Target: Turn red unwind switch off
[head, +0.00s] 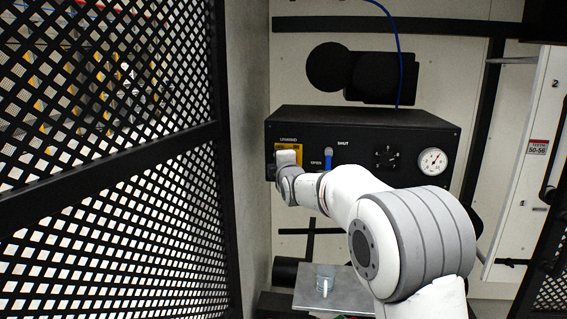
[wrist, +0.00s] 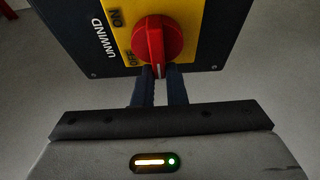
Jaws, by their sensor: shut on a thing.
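The red unwind switch (wrist: 158,38) is a round red knob with a raised grip on a yellow plate (wrist: 118,35) in the wrist view. ON and OFF are printed on the plate to the left of the knob. A pale mark on the grip points down in the picture, just below OFF's level. My gripper (wrist: 159,76) is shut on the lower end of the grip, one dark finger on each side. In the head view the yellow plate (head: 297,147) shows at the panel's left under UNWIND; my wrist hides the knob.
The black control box (head: 350,119) also carries a blue lever (head: 328,158) between OPEN and SHUT, a black dial (head: 386,156) and a round gauge (head: 432,161). A mesh fence (head: 110,160) stands close on the left.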

